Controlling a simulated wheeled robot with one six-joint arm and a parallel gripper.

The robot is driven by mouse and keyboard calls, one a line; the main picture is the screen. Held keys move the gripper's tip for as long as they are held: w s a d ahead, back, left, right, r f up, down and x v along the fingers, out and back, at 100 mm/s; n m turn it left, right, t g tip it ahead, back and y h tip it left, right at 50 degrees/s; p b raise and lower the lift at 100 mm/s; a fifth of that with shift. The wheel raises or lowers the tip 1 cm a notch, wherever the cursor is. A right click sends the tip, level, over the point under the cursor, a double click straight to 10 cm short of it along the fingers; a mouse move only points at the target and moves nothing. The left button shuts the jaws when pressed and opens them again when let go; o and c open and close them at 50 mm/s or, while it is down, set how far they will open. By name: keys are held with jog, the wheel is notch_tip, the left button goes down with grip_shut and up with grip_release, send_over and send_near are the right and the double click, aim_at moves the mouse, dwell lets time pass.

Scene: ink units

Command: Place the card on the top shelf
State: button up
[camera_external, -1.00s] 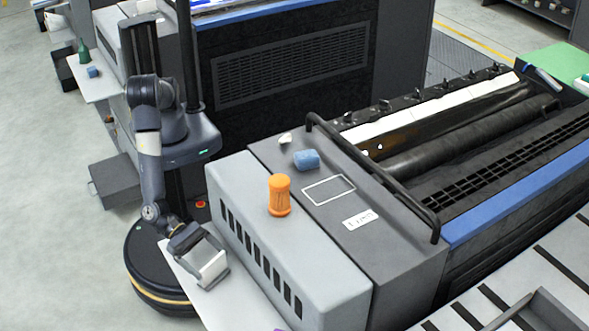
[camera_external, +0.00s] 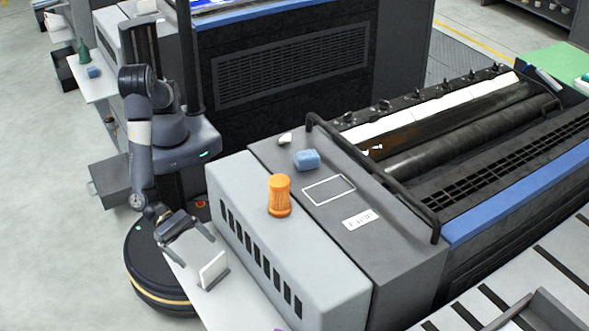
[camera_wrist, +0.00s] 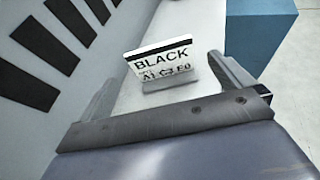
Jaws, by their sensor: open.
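The card (camera_external: 213,270) is a small white plate standing nearly upright on a white ledge (camera_external: 236,301) beside the grey machine. In the wrist view the card (camera_wrist: 160,63) has a dark band along its top and the word BLACK with smaller lettering below. A pale grey foot or holder shows at its base. My gripper (camera_external: 196,252) is open and empty, up and to the left of the card, apart from it. In the wrist view the card stands beyond and between the two spread fingers. I cannot tell which surface is the top shelf.
The grey machine housing (camera_external: 290,255) with dark vents rises close on the ledge's right. An orange container (camera_external: 279,195) and a blue block (camera_external: 306,160) stand on its top. A blue box (camera_wrist: 262,33) lies beyond the ledge in the wrist view.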

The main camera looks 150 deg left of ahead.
jog(key=b+v, duration=0.1)
jog(key=v, duration=0.6)
